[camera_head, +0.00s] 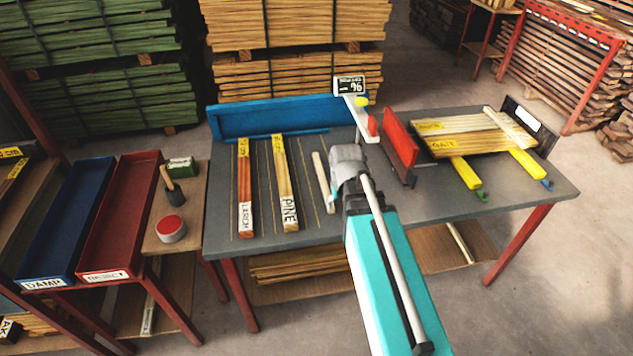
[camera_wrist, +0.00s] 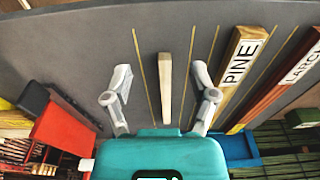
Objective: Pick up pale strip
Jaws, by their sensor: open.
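The pale strip (camera_head: 323,180) is a short, narrow, light wooden piece lying on the grey table (camera_head: 225,220), right of the PINE strip. In the wrist view the pale strip (camera_wrist: 165,88) lies between two yellow lines, and its lower end reaches between my fingers. My gripper (camera_wrist: 162,90) is open, with one finger on each side of the strip and a gap to both. In the head view my gripper (camera_head: 334,190) is at the strip's right, and my arm hides part of the area around it. I cannot tell the height of the fingertips above the table.
The PINE strip (camera_head: 285,185) and LARCH strip (camera_head: 244,190) lie left of the pale strip. A blue fence (camera_head: 285,117) runs along the back. A red block (camera_head: 400,140), a moisture display (camera_head: 349,85) and clamped boards (camera_head: 465,133) stand right. Blue and red trays (camera_head: 118,215) stand left.

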